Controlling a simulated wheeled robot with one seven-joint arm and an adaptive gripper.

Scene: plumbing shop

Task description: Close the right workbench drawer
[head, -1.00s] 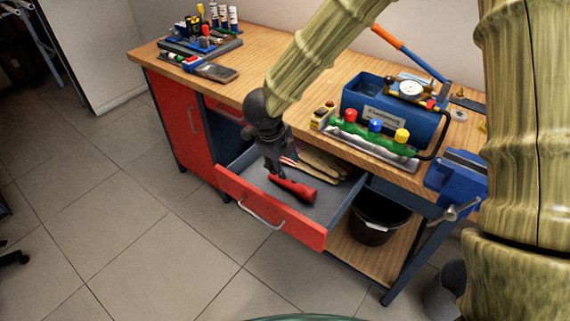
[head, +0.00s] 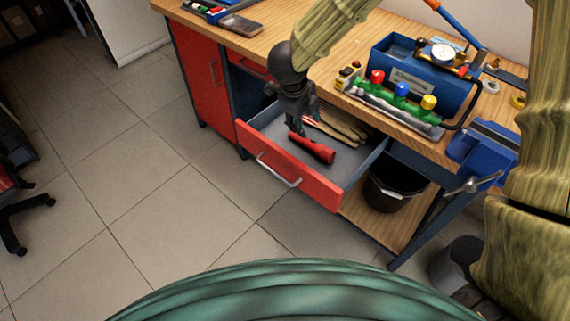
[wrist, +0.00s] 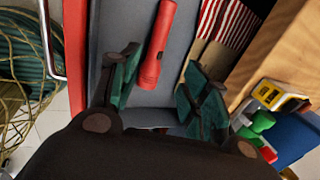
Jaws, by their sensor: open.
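The right workbench drawer (head: 345,181) is pulled well out, with a red front and a silver handle (head: 279,170). In it lie a red flashlight (head: 312,148) and tan gloves with red-and-white striped cuffs (head: 343,124). My gripper (head: 298,127) hangs over the drawer beside the flashlight, behind the red front. In the wrist view my gripper (wrist: 155,100) is open, its green fingers apart above the drawer floor. The red flashlight (wrist: 157,45) shows between the fingers; whether they touch it I cannot tell. The drawer's red front (wrist: 76,55) and handle (wrist: 47,45) lie to the left there.
The wooden bench top (head: 300,50) carries a blue toolbox (head: 415,75), a manifold with coloured knobs (head: 400,100) and a blue vise (head: 485,150). A black bucket (head: 388,190) stands on the lower shelf. The tiled floor before the drawer is clear.

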